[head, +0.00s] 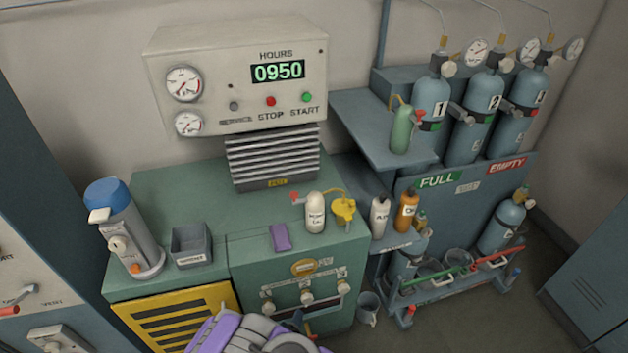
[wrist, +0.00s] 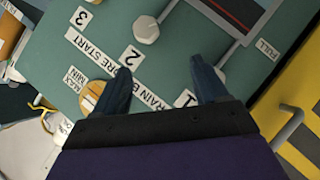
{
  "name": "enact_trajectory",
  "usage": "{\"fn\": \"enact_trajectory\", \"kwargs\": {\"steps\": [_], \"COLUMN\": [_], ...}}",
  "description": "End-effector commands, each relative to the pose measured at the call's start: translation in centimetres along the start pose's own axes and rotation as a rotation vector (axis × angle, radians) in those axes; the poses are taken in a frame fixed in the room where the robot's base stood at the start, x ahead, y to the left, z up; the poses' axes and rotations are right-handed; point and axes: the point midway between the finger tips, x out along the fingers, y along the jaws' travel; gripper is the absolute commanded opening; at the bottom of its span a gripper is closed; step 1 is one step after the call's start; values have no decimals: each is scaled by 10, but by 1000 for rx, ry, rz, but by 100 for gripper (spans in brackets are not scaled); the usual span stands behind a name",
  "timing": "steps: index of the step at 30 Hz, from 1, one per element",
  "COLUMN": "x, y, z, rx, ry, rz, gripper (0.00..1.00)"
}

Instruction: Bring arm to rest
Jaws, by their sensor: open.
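My gripper (wrist: 162,80) is open in the wrist view, with two dark blue fingers spread apart and nothing between them. It points at the green front panel (wrist: 180,60), which carries white knobs and labels and looks upside down from here. How far the fingertips are from the panel I cannot tell. In the head view my purple and grey arm (head: 250,335) shows at the bottom edge, in front of the green cabinet (head: 250,262). The fingers are hidden in that view.
On the cabinet top stand a blue-capped grey flask (head: 122,230), a grey bin (head: 191,245), a purple block (head: 280,237) and a white bottle (head: 315,212). A gauge panel (head: 225,75) is behind. A cylinder rack (head: 450,195) stands right, with a bucket (head: 368,308) on the floor.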

Motion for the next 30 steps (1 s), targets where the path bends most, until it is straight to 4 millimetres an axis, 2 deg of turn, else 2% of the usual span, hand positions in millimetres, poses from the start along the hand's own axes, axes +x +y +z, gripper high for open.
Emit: {"fn": "enact_trajectory", "kwargs": {"steps": [1, 6, 14, 23, 30], "x": [6, 17, 16, -10, -50], "y": [8, 29, 72, 137, 194], "z": [-12, -41, -82, -114, -126], "rx": [43, 166, 331, 477, 561], "ry": [-24, -120, -248, -383, -486], "rz": [-19, -112, -255, -411, -527], "gripper": [73, 73, 73, 73, 73]}}
